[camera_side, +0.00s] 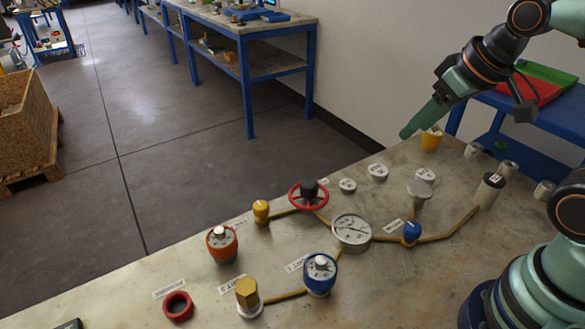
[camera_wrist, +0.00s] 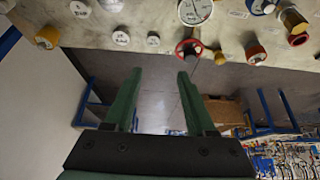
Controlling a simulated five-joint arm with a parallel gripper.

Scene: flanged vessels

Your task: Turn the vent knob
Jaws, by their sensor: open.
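Several knobs and flanged vessels stand on the stone-topped bench (camera_side: 120,285), and I cannot read which label marks the vent knob. They include a red handwheel (camera_side: 308,195) with a dark hub, a blue knob (camera_side: 411,233), a yellow knob (camera_side: 261,212), an orange vessel (camera_side: 222,244) and a blue vessel (camera_side: 320,274) with pale tops. A yellow-orange piece (camera_side: 431,140) stands at the far edge. My gripper (camera_side: 405,133) is above that edge, close to this piece in the picture. In the wrist view its green fingers (camera_wrist: 157,76) are apart with nothing between them.
A round gauge (camera_side: 352,232) sits mid-bench, joined by brass-coloured pipes. White caps (camera_side: 378,172) and grey cylinders (camera_side: 488,190) stand at the right. A red ring (camera_side: 178,306) lies in front. A blue table with red and green trays (camera_side: 530,85) stands behind.

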